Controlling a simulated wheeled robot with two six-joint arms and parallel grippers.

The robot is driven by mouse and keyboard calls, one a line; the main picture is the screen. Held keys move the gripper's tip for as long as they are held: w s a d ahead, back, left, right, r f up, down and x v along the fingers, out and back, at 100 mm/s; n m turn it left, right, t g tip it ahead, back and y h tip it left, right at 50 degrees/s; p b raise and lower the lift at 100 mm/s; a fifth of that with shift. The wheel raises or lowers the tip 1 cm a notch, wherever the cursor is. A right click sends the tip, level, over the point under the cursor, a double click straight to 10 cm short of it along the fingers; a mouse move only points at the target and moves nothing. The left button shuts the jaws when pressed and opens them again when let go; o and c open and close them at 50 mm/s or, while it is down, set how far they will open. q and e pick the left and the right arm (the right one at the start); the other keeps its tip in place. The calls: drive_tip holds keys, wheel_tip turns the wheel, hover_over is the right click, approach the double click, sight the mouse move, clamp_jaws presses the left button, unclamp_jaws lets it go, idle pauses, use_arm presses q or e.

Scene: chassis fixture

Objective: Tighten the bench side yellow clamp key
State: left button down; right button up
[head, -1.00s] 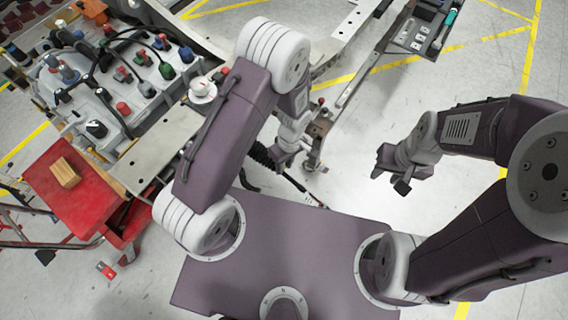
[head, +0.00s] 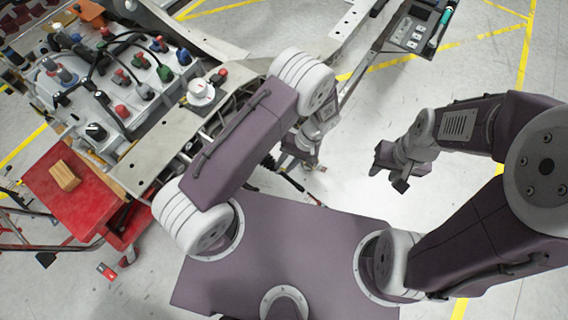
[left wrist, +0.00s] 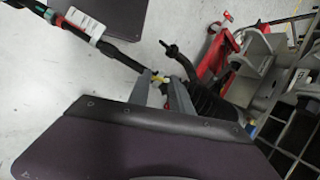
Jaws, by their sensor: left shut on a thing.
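A small yellow clamp key (left wrist: 156,78) shows in the left wrist view between the tips of my left gripper (left wrist: 161,84), on a dark hose or rod. The fingers are closed on it and hide part of it. In the head view my left gripper (head: 296,160) is low beside the chassis frame, partly behind my own arm, and the key cannot be made out there. My right gripper (head: 393,174) hangs over bare floor at the right, away from the chassis. Its finger gap is too small to tell.
The engine block (head: 105,95) with coloured caps lies at upper left. A red bench (head: 85,205) with a wooden block (head: 64,176) stands at left. A dark ribbed hose (left wrist: 205,100) is close beside my left fingers. Open floor lies right of the chassis.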

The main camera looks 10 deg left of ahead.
use_arm(q)
drive_tip(key=m+t+y, duration=0.1)
drive_tip(key=m, duration=0.4)
drive_tip(key=m+t+y, duration=0.1)
drive_tip(key=m+y, duration=0.1)
drive_tip(key=m, duration=0.4)
drive_tip(key=d+m+t+y, duration=0.1)
drive_tip(key=m+t+y, duration=0.1)
drive_tip(key=m, duration=0.4)
drive_tip(key=shift+s+f, duration=0.15)
drive_tip(key=shift+s, duration=0.25)
drive_tip(key=shift+s+f+m+t, duration=0.1)
drive_tip(key=shift+m+t, duration=0.4)
drive_tip(key=shift+m, duration=0.65)
drive_tip(key=shift+s+m+t, duration=0.1)
drive_tip(key=shift+m+t, duration=0.4)
drive_tip(key=shift+m, duration=0.65)
drive_tip(key=c, duration=1.2)
unclamp_jaws()
drive_tip(key=shift+o, duration=0.2)
drive_tip(key=shift+p, duration=0.3)
